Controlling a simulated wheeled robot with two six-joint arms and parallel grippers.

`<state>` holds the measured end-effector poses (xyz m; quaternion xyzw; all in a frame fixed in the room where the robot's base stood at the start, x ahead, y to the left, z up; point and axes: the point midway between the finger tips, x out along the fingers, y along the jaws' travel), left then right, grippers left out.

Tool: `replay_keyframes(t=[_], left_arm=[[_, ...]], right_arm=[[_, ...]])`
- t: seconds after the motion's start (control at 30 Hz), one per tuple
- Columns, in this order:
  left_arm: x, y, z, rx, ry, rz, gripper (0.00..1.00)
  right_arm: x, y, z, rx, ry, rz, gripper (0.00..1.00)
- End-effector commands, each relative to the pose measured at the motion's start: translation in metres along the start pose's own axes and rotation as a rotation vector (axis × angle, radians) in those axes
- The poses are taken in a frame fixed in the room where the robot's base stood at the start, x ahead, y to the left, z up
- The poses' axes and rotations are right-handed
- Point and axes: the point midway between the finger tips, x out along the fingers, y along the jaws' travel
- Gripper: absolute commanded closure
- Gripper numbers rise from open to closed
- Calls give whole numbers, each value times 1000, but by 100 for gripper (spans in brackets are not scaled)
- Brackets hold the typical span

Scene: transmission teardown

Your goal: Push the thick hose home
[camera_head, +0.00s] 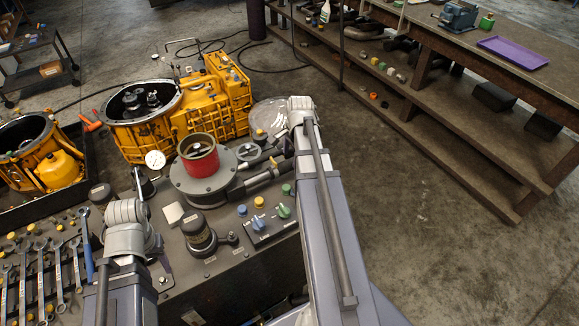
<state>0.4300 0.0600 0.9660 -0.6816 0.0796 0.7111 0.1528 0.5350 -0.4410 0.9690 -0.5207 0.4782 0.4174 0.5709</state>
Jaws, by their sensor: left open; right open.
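A thick dark hose (262,179) runs from the right side of the round grey housing with the red collar (199,158) toward my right arm. A thinner dark line lies just above it. My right arm hides the hose's far end, so I cannot tell how deeply it is seated. My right gripper (284,148) is open, by the hose's far end, mostly hidden by its own wrist; I cannot tell whether it touches the hose. My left gripper (145,184) is open and empty, left of the grey housing and apart from the hose.
The bench top holds a dark round cap (198,233), a control panel with coloured knobs (270,220) and several wrenches (55,262). A yellow transmission case (190,110) stands behind. A pressure gauge (155,159) stands near the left gripper.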

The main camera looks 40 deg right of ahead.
Motion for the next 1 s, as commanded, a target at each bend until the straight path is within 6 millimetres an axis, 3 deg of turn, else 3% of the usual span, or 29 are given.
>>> replay_keyframes(t=[0.03,0.3,0.67,1.0], left_arm=[[14,1,-1,0,0,0,50],[43,4,-3,0,0,0,50],[46,4,-3,0,0,0,50],[46,4,-3,0,0,0,50]], right_arm=[[14,1,0,0,0,0,35],[44,0,0,-1,0,0,35],[47,0,0,-1,0,0,35],[47,0,0,-1,0,0,71]])
